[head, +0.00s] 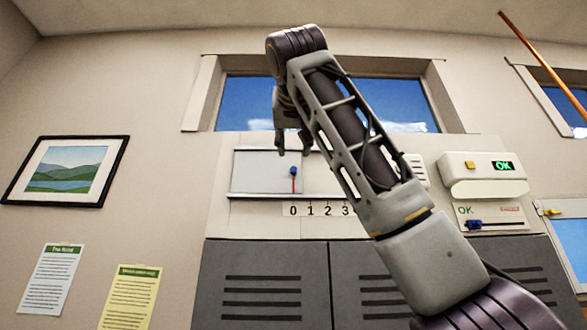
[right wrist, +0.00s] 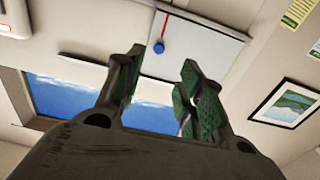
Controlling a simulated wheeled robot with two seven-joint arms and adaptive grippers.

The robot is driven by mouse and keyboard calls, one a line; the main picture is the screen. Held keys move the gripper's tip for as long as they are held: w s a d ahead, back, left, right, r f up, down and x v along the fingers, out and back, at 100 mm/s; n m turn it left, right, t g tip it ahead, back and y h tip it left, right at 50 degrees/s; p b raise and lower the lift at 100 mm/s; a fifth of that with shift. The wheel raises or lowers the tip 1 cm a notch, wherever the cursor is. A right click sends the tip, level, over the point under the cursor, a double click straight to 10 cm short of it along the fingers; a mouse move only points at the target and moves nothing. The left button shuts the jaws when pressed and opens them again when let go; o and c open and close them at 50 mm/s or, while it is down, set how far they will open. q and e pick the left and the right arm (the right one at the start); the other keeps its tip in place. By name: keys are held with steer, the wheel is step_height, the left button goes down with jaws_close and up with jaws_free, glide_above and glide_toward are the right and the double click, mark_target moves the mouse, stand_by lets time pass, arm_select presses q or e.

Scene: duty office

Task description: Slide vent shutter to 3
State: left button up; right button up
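The vent shutter (head: 262,174) is a pale flat panel on the wall, set in a track below the window. Its blue knob (head: 293,171) and thin red pointer line stand over the 0 of the number scale (head: 318,209). My right gripper (head: 293,150) hangs with fingers down just above the knob. It is open. In the right wrist view, turned upside down, the knob (right wrist: 158,47) shows beyond the gap between my right fingertips (right wrist: 161,57), with the shutter panel (right wrist: 200,50) behind. I cannot tell the exact depth gap. My left gripper is out of view.
My right arm covers part of the track right of the 3. A white box with a green OK display (head: 503,166) and a panel with a blue slider (head: 475,224) are at right. Grey louvred cabinets (head: 265,285) stand below. A framed picture (head: 66,171) hangs at left.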

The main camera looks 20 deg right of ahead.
mark_target(294, 171)
steer(key=p+x, duration=0.3)
steer(key=x, duration=0.7)
steer(key=shift+w, duration=0.1)
steer(key=shift+p+x, duration=0.65)
steer(key=shift+x, duration=0.7)
steer(key=shift+c, duration=0.4)
jaws_close()
